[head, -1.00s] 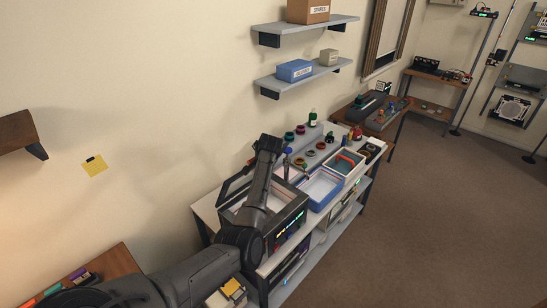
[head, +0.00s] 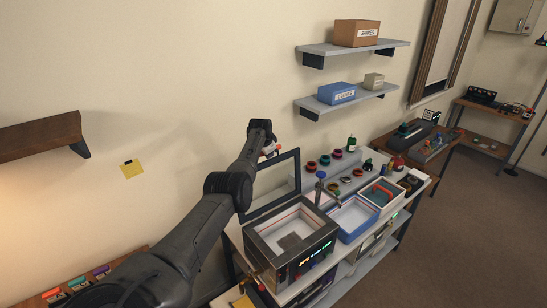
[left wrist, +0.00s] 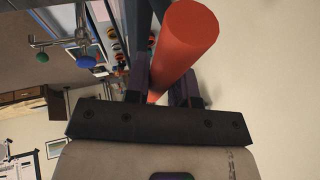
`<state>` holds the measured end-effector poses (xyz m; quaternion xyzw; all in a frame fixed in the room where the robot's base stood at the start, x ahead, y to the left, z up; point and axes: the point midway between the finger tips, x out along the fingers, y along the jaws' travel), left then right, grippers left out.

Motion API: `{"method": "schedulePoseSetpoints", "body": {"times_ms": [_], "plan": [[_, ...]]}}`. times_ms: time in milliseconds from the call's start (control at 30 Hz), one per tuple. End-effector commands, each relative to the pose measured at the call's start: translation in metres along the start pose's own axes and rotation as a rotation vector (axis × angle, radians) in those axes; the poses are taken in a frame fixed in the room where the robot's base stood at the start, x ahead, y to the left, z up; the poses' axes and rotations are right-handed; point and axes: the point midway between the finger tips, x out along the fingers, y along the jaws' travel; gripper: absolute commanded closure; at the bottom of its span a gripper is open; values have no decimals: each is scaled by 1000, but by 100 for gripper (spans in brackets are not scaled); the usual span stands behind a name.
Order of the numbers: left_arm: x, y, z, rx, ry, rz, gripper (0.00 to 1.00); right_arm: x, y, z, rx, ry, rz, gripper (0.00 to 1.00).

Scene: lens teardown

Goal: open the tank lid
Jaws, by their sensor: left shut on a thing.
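The tank (head: 290,243) is a dark metal box with a lit front panel, standing on the bench in the head view. Its top is open and a pale inner basin shows. The dark-framed lid (head: 298,172) stands steeply raised at the tank's back edge, near the wall. My left gripper (head: 271,150) is at the lid's upper edge. In the left wrist view its fingers (left wrist: 160,88) are shut on a red cylindrical handle (left wrist: 187,42). Part of the lid is hidden behind my left arm. My right gripper is in neither view.
A blue bin (head: 352,218) and a white bin (head: 398,195) stand right of the tank. Several coloured rings and bottles sit behind them. Wall shelves (head: 345,98) hang above the bench. Open floor lies to the right.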

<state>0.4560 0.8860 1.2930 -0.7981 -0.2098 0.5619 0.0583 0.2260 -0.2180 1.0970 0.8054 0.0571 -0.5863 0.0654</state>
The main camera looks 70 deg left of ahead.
Motion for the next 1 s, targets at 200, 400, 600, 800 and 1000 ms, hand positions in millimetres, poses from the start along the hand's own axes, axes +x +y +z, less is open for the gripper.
{"method": "schedulePoseSetpoints", "body": {"times_ms": [200,400,600,800,1000], "plan": [[3,-5,4,-1,-1,1,100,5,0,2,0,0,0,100],[3,-7,5,-1,-1,1,100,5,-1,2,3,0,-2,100],[3,-6,4,-1,0,1,100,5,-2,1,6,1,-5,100],[3,-6,4,-1,0,1,63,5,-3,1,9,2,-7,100],[3,-6,4,0,0,1,52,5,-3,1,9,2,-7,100]]}}
